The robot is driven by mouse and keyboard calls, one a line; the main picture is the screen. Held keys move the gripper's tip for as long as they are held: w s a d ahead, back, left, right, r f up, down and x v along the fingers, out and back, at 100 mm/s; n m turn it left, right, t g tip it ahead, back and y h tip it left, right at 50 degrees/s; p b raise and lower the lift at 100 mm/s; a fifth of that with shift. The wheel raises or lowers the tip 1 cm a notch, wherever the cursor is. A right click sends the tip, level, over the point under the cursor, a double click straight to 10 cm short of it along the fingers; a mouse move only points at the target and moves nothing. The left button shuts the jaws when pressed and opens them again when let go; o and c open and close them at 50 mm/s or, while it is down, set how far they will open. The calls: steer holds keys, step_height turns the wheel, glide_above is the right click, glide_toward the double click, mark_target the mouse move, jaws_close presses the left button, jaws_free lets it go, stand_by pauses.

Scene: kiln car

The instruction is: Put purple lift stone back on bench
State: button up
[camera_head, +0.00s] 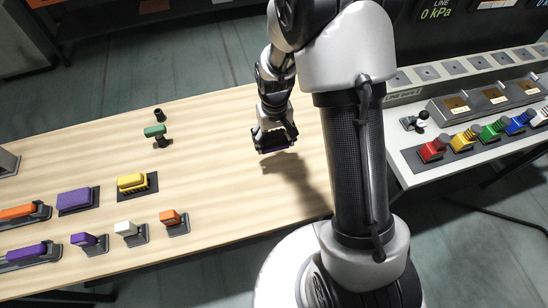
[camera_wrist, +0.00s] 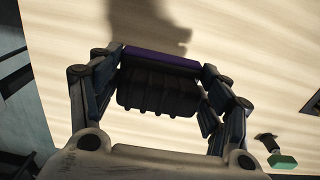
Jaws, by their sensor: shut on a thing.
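My gripper (camera_head: 274,140) is shut on the purple lift stone (camera_head: 276,150), which is mostly hidden by the fingers in the head view. In the wrist view, my gripper (camera_wrist: 160,95) has a finger at each end of the stone. The stone (camera_wrist: 162,60) shows a purple strip and a dark ribbed body there. It hangs above the pale wooden bench (camera_head: 215,150), apart from it, with a shadow on the bench top at lower right.
Several blocks in dark holders stand on the bench's left part, including a wide purple one (camera_head: 74,198) and a yellow one (camera_head: 132,181). A green-topped piece (camera_head: 155,131) stands behind them. A white console with coloured handles (camera_head: 433,148) is right. The bench's middle is clear.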

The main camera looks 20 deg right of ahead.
step_height(320, 180, down, 10)
steer(key=shift+w+r+b, duration=0.1)
steer(key=shift+b, duration=1.1)
steer(key=shift+f, duration=0.25)
steer(key=o, duration=0.9)
steer(key=shift+r, duration=0.1)
steer(key=shift+o, duration=0.2)
step_height(320, 180, up, 12)
steer(key=p, duration=0.3)
steer(key=shift+p, duration=0.4)
step_height(320, 180, up, 10)
steer(key=t, duration=0.1)
glide_above(274, 162)
steer(key=s, duration=0.2)
steer(key=s+r+t, duration=0.2)
steer(key=s+r, duration=0.8)
steer(key=r, duration=0.3)
steer(key=s+r+t, duration=0.1)
steer(key=s+r, duration=0.2)
steer(key=s, duration=0.6)
steer(key=shift+s+t, duration=0.15)
steer(key=shift+t, duration=0.15)
